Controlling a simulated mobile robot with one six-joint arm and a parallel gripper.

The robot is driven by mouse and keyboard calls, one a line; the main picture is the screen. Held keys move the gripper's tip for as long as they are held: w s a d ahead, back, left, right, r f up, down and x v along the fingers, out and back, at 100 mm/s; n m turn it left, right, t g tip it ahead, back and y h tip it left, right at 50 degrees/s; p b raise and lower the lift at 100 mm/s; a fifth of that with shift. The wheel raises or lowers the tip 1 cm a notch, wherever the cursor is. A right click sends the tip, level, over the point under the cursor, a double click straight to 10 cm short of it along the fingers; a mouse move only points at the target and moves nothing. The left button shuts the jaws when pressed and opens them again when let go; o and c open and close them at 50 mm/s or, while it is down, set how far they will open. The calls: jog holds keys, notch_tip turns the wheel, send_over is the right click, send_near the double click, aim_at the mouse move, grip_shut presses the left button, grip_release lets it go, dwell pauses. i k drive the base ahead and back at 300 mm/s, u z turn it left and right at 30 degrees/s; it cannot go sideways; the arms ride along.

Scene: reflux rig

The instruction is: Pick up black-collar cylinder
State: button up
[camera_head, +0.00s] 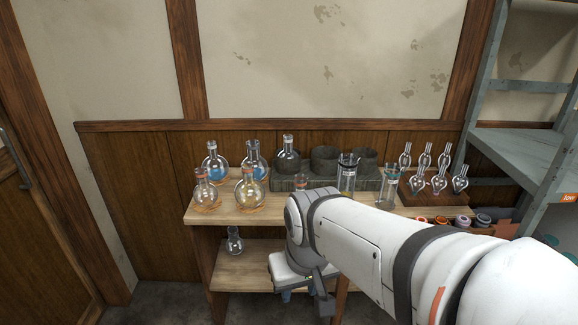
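Several clear glass cylinders stand on the wooden table top. The tall one (347,176) in the middle shows a dark band near its top and may be the black-collar cylinder, but its collar is too small to tell surely. Another cylinder (387,190) stands to its right, and a third (300,181) with a reddish band is partly hidden behind my arm. My gripper (305,294) hangs in front of the table, below the top and left of the tall cylinder. Its fingers are mostly hidden or turned away, and I see nothing held in it.
Dark round heaters (325,159) line the back. A wooden rack (432,197) of small bulb-shaped glassware and coloured rings (462,221) are at the right. A lower shelf (245,277) holds a small flask. A metal rack (530,150) stands right.

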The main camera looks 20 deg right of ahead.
aim_at(348, 161)
jog(key=z, duration=0.1)
jog(key=k, duration=0.3)
jog(key=u, duration=0.35)
jog(key=i, duration=0.85)
jog(key=z, duration=0.8)
jog(key=i, duration=0.4)
jog(key=z, duration=0.1)
